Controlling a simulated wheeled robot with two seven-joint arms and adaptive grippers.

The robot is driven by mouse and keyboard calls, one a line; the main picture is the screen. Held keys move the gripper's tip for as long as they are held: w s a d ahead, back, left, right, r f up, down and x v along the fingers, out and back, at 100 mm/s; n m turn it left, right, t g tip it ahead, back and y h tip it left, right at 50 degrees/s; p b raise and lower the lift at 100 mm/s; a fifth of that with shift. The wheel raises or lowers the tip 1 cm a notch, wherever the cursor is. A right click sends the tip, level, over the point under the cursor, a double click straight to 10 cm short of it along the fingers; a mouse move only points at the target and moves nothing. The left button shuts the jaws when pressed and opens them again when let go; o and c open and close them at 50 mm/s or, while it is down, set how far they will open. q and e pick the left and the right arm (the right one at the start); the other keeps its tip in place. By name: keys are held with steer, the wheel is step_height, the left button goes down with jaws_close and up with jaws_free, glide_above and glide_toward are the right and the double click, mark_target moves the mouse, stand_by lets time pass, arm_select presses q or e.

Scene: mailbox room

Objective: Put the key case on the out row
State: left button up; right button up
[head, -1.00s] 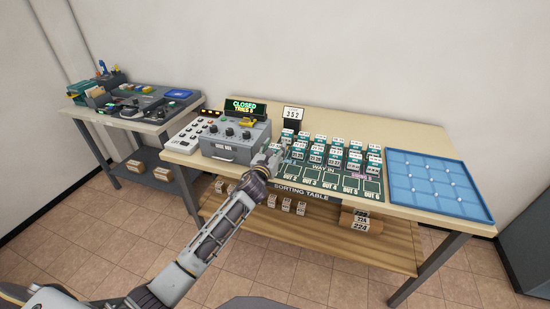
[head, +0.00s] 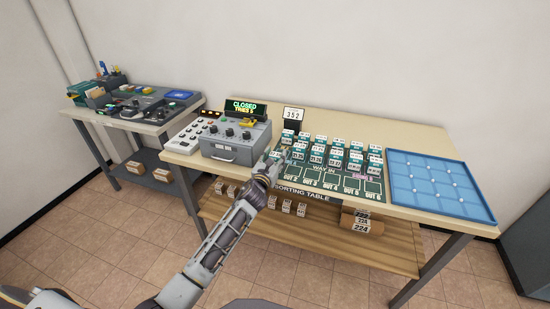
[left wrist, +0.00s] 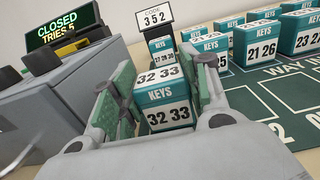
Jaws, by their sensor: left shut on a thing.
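My left gripper (head: 273,160) is over the left end of the sorting mat, beside the grey box. In the left wrist view its fingers (left wrist: 165,92) are shut on a white and teal key case (left wrist: 167,117) marked "32 33 KEYS". The case is upright between the fingers; its underside is hidden. More key cases (head: 337,151) stand in rows on the dark green mat (head: 371,186). The out row (head: 331,187) is a line of outlined spaces along the mat's front edge, under "WAY IN". The OUT 2 to OUT 6 labels show; the arm hides the left end.
A grey box (head: 236,142) with a display reading "CLOSED TRIES 5" stands left of the mat. A sign (head: 293,114) reads "352" behind the cases. A blue tray (head: 438,185) lies at the table's right. A side table (head: 135,110) with equipment stands at far left.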

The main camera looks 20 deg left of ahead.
arm_select(q)
steer(key=shift+f, duration=0.15)
arm_select(e)
steer(key=shift+s+d+f, duration=0.15)
steer(key=shift+s, duration=0.2)
arm_select(q)
steer(key=o, duration=0.8)
steer(key=shift+o, duration=1.2)
arm_select(e)
steer(key=shift+w+r, duration=0.2)
steer(key=shift+w, duration=0.35)
steer(key=shift+s, duration=0.2)
